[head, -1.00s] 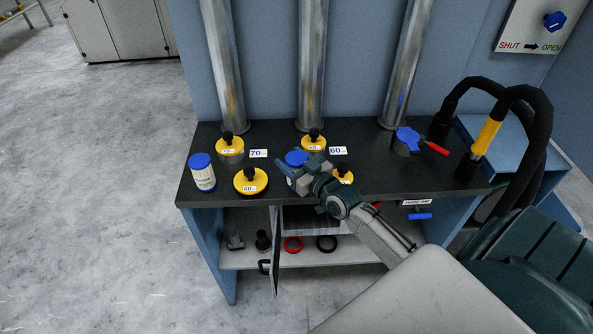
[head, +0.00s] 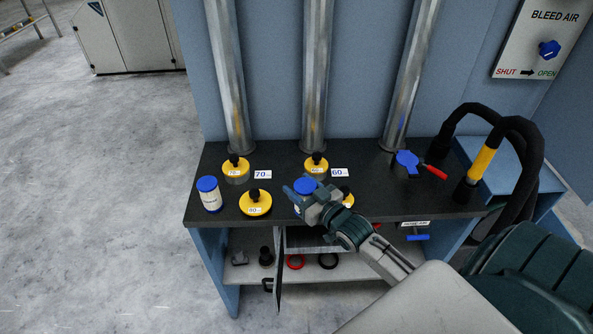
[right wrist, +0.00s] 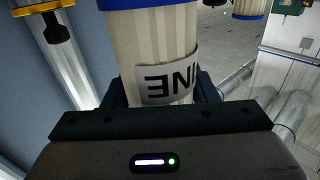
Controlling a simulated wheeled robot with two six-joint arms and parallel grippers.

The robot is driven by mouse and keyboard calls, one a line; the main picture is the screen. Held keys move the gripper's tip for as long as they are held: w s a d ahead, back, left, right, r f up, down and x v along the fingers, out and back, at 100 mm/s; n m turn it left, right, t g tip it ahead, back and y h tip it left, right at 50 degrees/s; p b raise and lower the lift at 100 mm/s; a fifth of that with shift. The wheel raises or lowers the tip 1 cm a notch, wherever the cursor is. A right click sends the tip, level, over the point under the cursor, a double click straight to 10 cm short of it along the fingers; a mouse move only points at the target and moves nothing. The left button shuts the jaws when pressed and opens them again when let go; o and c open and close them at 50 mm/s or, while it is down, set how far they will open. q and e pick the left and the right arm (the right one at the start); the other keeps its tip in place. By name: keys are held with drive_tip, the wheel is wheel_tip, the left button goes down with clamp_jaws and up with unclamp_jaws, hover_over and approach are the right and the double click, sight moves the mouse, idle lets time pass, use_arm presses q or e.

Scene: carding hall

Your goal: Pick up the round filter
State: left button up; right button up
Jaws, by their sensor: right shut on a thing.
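A round, pleated cream filter with a blue cap (head: 305,185) is in my right gripper (head: 306,197) above the dark bench. In the right wrist view the filter (right wrist: 150,40) stands between the fingers, with its white label upside down; I read "INE" on it. The gripper is shut on it. I cannot tell whether its base touches the bench. A second blue-capped filter (head: 209,195) stands apart at the bench's left end. My left gripper is not in view.
Yellow lids with black knobs (head: 255,203) and steel pipes (head: 313,75) are around the filter. A blue valve with a red handle (head: 408,160) is at right.

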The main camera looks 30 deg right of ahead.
sight(303, 196)
drive_tip(key=s+p, duration=0.1)
drive_tip(key=s+a+r+p, duration=0.1)
drive_tip(key=s, duration=0.1)
drive_tip(key=s+p, duration=0.2)
drive_tip(key=shift+s+a+r, duration=0.1)
drive_tip(key=shift+a+r, duration=0.05)
drive_tip(key=shift+a, duration=0.2)
use_arm(q)
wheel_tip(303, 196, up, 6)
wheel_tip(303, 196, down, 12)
drive_tip(key=b, duration=1.1)
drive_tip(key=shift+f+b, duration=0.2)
drive_tip(key=shift+b, duration=0.15)
use_arm(e)
drive_tip(key=s+a+f+m+h, duration=0.1)
drive_tip(key=s+a+h, duration=0.1)
drive_tip(key=a, duration=1)
drive_tip(key=shift+s, duration=0.8)
